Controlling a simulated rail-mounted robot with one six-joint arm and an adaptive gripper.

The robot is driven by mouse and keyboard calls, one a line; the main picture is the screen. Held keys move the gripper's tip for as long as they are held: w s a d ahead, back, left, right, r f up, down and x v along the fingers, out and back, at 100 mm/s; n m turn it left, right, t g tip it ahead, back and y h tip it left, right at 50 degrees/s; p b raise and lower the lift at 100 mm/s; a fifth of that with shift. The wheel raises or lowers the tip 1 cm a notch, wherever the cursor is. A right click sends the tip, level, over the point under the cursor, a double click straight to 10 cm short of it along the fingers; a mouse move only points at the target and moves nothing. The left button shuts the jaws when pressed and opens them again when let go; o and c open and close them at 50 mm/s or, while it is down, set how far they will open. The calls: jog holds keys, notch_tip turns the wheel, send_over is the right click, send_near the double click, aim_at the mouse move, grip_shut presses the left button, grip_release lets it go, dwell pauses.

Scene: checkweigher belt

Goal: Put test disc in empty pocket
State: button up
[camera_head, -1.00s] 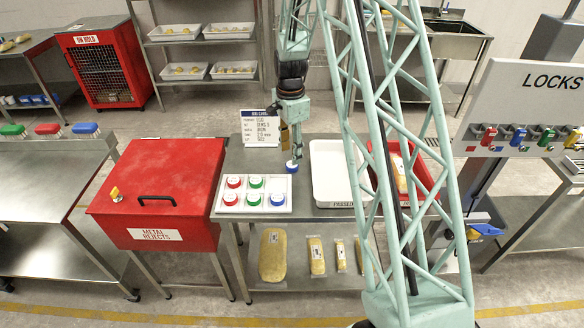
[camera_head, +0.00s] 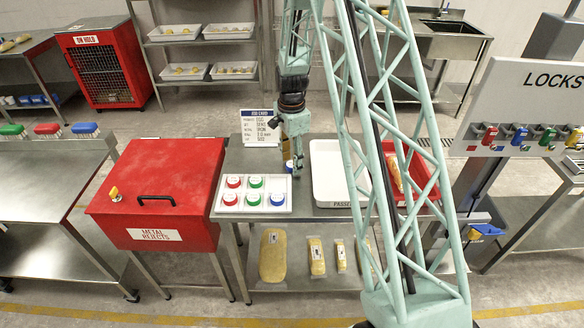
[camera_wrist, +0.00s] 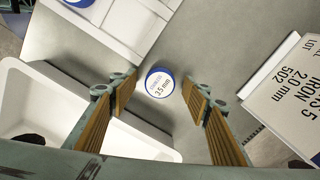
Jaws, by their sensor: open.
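A blue-rimmed test disc (camera_wrist: 159,83) with a white label reading 3.5 mm lies on the steel table. In the head view the disc (camera_head: 289,165) is partly hidden beside my gripper (camera_head: 297,172). In the wrist view my gripper (camera_wrist: 161,95) is open, with its two fingers on either side of the disc, apart from it. The white pocket tray (camera_head: 216,209) stands just left of my gripper. It holds red, green and blue discs. Its back right pocket (camera_head: 277,183) looks empty.
A white PASSED tray (camera_head: 325,180) stands close on the right, with a red tray (camera_head: 432,180) beyond it. A card (camera_head: 260,128) stands behind the disc. A red METAL REJECTS box (camera_head: 165,185) is left of the table.

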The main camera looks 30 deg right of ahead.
jog(key=shift+f, duration=0.25)
dwell(0.4)
jog(key=c, duration=1)
